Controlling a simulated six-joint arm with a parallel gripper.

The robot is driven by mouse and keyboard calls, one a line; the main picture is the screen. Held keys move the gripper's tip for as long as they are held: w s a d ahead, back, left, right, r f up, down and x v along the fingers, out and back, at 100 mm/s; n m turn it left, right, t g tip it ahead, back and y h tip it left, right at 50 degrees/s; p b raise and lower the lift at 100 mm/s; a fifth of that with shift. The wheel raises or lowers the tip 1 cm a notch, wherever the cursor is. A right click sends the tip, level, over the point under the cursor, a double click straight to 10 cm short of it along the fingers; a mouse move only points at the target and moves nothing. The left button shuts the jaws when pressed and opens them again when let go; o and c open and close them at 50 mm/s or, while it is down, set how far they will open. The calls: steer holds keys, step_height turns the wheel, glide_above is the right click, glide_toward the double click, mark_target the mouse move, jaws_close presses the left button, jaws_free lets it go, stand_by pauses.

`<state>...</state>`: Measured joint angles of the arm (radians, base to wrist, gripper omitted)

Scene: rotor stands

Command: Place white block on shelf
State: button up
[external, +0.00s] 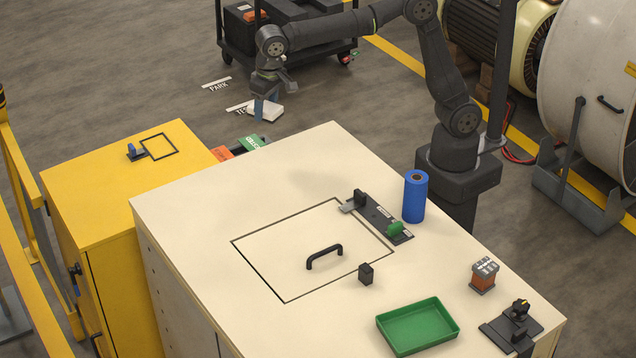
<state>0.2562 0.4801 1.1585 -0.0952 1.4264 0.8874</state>
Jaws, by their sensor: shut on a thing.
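The white block (268,112) is at the far side, beyond the cream cabinet. My gripper (261,106) is shut on it, and the block sits low at the fingers. The block hangs well above what looks like the floor, or near it; the height cannot be told from this angle. I cannot make out a shelf for certain in this view.
The cream cabinet top (210,215) bears a handled hatch (325,257), a blue roll (415,197), a green tray (417,327) and small fixtures. A yellow cabinet (115,175) stands left. Green and orange boxes (240,148) lie behind. A dark cart (285,30) stands beyond.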

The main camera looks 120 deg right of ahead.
steer(key=s+d+m+g, duration=0.1)
steer(key=s+d+m, duration=0.6)
steer(key=d, duration=0.4)
steer(key=s+d+m+y, duration=0.1)
steer(key=s+d+m, duration=0.6)
steer(key=d, duration=0.4)
steer(key=s+d+m+g, duration=0.1)
steer(key=s+d+m, duration=0.4)
steer(key=d+m, duration=0.5)
step_height(320, 180, down, 34)
steer(key=n, duration=0.1)
steer(key=w+f, duration=0.2)
steer(key=w, duration=0.1)
steer(key=w+a+f, duration=0.1)
steer(key=w+f, duration=0.2)
steer(key=w, duration=0.1)
steer(key=w+a+f, duration=0.1)
steer(key=w+f, duration=0.1)
steer(key=w, duration=0.2)
steer(key=shift+a+f, duration=0.2)
steer(key=shift+f, duration=1.9)
steer(key=shift+f, duration=0.15)
steer(key=o, duration=1)
